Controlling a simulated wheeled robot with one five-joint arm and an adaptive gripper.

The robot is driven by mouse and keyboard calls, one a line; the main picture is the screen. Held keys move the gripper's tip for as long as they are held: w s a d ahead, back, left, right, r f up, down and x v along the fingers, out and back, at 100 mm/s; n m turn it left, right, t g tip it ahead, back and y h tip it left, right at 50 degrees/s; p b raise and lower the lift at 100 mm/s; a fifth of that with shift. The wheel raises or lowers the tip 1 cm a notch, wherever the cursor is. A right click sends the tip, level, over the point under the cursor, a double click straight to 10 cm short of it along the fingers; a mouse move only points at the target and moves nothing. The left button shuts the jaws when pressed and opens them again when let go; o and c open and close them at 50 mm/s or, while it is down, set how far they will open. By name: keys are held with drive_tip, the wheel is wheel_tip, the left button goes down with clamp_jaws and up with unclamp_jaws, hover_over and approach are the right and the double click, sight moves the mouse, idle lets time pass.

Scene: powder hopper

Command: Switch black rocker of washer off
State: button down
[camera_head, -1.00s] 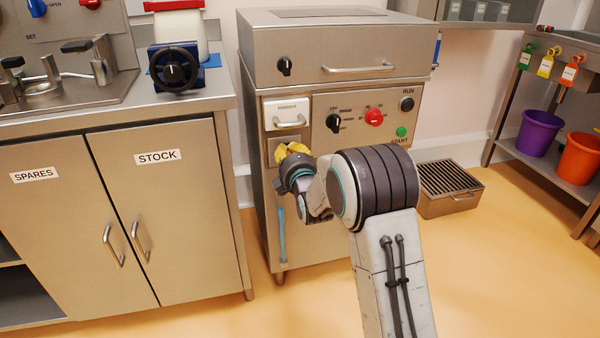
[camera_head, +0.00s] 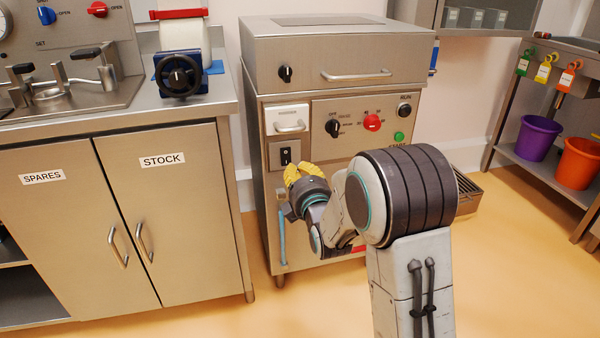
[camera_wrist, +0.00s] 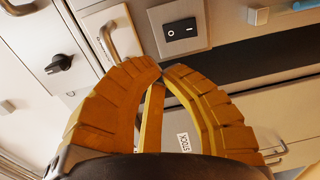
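The washer is the steel cabinet (camera_head: 340,60) in the middle of the head view. Its black rocker (camera_head: 285,156) sits on a light plate below the white drawer. In the wrist view the rocker (camera_wrist: 181,30) shows near the top, marked O at one end and a line at the other. I cannot tell which end is pressed in. My gripper (camera_head: 302,172) has yellow fingers and is just below and right of the rocker in the head view. In the wrist view its fingertips (camera_wrist: 163,70) meet, with nothing between them, apart from the rocker.
The washer front also has a black selector (camera_head: 333,128), a red knob (camera_head: 372,122), a green button (camera_head: 399,138) and a drawer handle (camera_head: 290,126). A blue vertical handle (camera_head: 282,237) is below the rocker. The counter cabinet (camera_head: 170,210) stands to the left.

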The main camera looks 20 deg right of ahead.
drive_tip(key=shift+s+r, duration=0.1)
drive_tip(key=shift+s, duration=0.85)
drive_tip(key=shift+r, duration=0.1)
